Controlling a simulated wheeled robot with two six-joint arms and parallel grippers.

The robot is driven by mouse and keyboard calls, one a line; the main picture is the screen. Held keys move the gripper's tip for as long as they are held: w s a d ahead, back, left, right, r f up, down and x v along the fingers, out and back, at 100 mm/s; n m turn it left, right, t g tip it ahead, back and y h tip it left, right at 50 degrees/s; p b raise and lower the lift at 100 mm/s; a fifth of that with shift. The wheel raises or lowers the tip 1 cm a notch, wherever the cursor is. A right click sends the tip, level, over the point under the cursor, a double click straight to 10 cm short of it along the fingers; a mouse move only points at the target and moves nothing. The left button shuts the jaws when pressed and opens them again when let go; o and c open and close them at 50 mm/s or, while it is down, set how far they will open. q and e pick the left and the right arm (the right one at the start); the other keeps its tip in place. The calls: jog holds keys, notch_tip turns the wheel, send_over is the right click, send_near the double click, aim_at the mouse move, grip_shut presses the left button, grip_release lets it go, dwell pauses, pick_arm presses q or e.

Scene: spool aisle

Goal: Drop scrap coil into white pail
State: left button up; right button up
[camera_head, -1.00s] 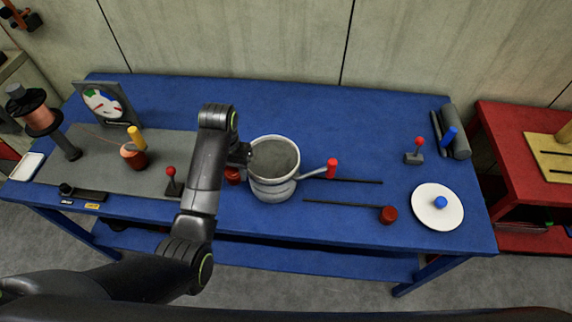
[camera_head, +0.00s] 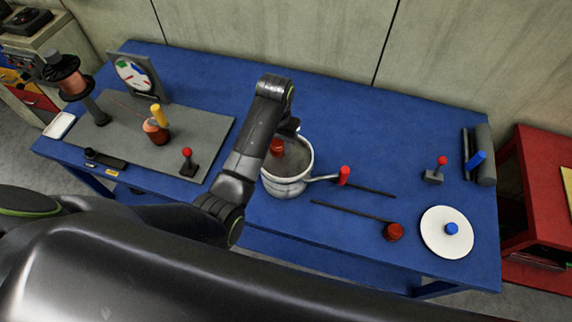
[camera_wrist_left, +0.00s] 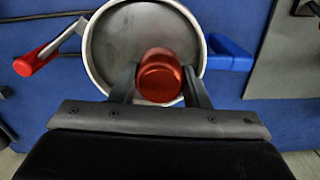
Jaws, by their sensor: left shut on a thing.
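My left gripper (camera_wrist_left: 160,84) is shut on the scrap coil (camera_wrist_left: 160,70), a shiny copper-red roll. The coil also shows in the head view (camera_head: 277,147), against the back left of the pail's opening. The pail (camera_head: 287,186) is pale grey-white and round, upright on the blue bench. In the left wrist view the pail's rim (camera_wrist_left: 88,55) surrounds most of the coil, and the pail looks empty inside. How far the coil is above the rim cannot be told. My right gripper is not in view.
A side handle with a red grip (camera_head: 344,176) sticks out right of the pail. A rod with a red end (camera_head: 394,232) and a white disc with a blue knob (camera_head: 446,244) lie further right. Left is a grey mat (camera_head: 190,128) with a red-knobbed lever (camera_head: 188,163).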

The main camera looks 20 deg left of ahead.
pick_arm(q)
jog(key=shift+f, duration=0.55)
jog(key=shift+w+d+f, duration=0.1)
jog(key=shift+f, duration=0.25)
jog(key=shift+w+d+f, duration=0.1)
jog(key=shift+d+f, duration=0.05)
jog(key=shift+f, duration=0.25)
jog(key=o, duration=0.8)
jog(key=shift+c, duration=0.2)
jog(key=o, duration=0.3)
jog(key=shift+o, duration=0.2)
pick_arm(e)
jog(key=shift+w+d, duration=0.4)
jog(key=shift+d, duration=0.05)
pick_arm(q)
jog(key=shift+r, duration=0.1)
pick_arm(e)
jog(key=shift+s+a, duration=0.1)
